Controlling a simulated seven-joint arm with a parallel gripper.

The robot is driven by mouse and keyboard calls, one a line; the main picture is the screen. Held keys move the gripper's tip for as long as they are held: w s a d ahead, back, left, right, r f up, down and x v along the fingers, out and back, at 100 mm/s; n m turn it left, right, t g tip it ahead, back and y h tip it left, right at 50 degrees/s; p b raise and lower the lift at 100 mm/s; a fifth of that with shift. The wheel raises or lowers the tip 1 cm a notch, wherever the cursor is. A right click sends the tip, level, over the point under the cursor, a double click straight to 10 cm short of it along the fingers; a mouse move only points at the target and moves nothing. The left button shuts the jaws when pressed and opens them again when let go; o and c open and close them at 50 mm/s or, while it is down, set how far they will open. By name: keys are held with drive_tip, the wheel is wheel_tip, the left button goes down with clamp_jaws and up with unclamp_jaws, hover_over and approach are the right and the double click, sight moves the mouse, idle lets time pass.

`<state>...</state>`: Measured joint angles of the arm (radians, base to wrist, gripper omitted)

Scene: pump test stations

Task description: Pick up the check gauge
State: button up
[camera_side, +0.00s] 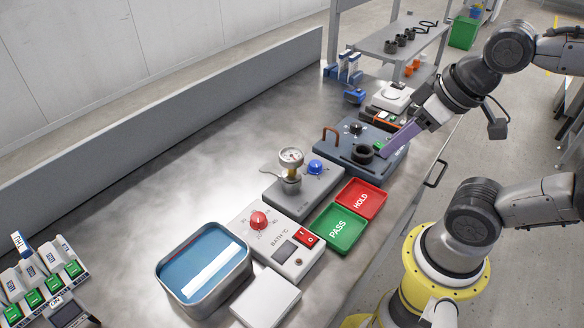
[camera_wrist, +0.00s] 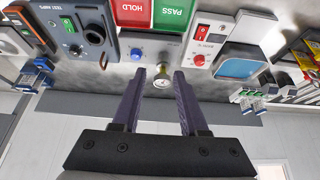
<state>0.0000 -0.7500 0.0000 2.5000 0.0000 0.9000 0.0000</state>
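The check gauge (camera_side: 291,157) has a round white dial on a brass stem. It stands upright on a grey station block (camera_side: 304,190), beside a blue knob (camera_side: 315,167). In the wrist view the gauge (camera_wrist: 161,82) appears between the tips of my two purple fingers, but farther off. My gripper (camera_wrist: 160,72) is open and empty. In the side view my gripper (camera_side: 384,151) hangs above the dark blue test station, to the right of the gauge and apart from it. One finger largely hides the other there.
A red HOLD tray (camera_side: 371,191) and green PASS tray (camera_side: 350,221) lie in front of the gauge station. A bath control box (camera_side: 250,236) and water bath (camera_side: 183,286) stand left. The dark blue test station (camera_side: 343,146) has a raised brown handle. Bare bench lies behind.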

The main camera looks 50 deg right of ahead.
drive_tip(key=o, duration=0.8)
